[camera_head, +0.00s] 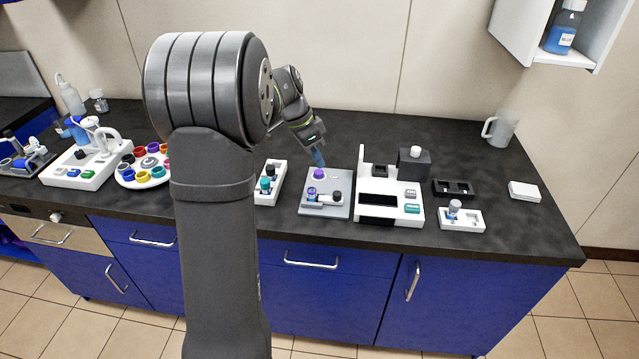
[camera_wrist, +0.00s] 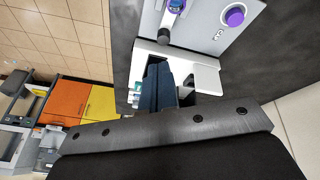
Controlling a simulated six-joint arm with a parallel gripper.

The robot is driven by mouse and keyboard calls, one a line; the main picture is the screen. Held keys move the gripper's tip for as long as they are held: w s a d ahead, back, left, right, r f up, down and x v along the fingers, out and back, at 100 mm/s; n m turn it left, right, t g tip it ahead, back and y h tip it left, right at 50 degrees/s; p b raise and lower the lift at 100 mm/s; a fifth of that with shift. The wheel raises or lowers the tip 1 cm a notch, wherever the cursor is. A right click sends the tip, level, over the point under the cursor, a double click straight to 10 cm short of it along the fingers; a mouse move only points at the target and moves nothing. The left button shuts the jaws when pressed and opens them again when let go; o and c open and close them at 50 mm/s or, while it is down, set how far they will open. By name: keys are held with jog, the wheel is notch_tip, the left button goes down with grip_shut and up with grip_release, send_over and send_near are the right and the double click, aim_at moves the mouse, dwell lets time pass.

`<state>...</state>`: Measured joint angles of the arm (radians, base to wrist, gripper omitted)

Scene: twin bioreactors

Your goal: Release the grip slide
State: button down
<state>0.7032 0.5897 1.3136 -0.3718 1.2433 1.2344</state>
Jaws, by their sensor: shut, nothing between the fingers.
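A grey plate (camera_head: 341,210) on the dark counter bears a purple knob (camera_head: 319,173) and a low slide-like part with a black knob (camera_head: 336,196) and a small blue-and-purple piece (camera_head: 311,194). I cannot tell for sure which part is the grip slide. In the wrist view the plate (camera_wrist: 203,28), purple knob (camera_wrist: 235,16), black knob (camera_wrist: 164,36) and blue-and-purple piece (camera_wrist: 176,5) show at the top. My gripper (camera_head: 319,161) is above the plate's back edge, near the purple knob. Its blue fingers (camera_wrist: 160,70) are shut and empty, apart from the knobs.
A white device (camera_head: 390,213) with a black block (camera_head: 414,164) stands just right of the plate. A white rack (camera_head: 268,184) with several vials is on the left. A small white holder (camera_head: 462,219) is further right. The counter behind the plate is clear.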

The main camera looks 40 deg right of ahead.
jog(key=shift+w+a+f+n+h, duration=0.4)
jog(key=shift+a+f+n+h, duration=0.2)
jog(key=shift+n, duration=0.65)
jog(key=shift+w+a+f+n+h, duration=0.4)
jog(key=shift+a+n+h, duration=0.2)
jog(key=shift+n, duration=0.7)
jog(key=shift+w+a+f+n+h, duration=0.35)
jog(key=shift+a+f+n+h, duration=0.25)
jog(key=shift+n, duration=0.65)
jog(key=shift+d, duration=0.15)
send_near(330, 198)
jog(key=d+f, duration=0.3)
jog(key=d, duration=0.1)
jog(key=shift+s+d+f, duration=0.1)
jog(key=shift+s+f, duration=0.2)
jog(key=shift+f, duration=0.1)
jog(key=shift+s+d, duration=0.65)
jog(key=shift+s, duration=0.05)
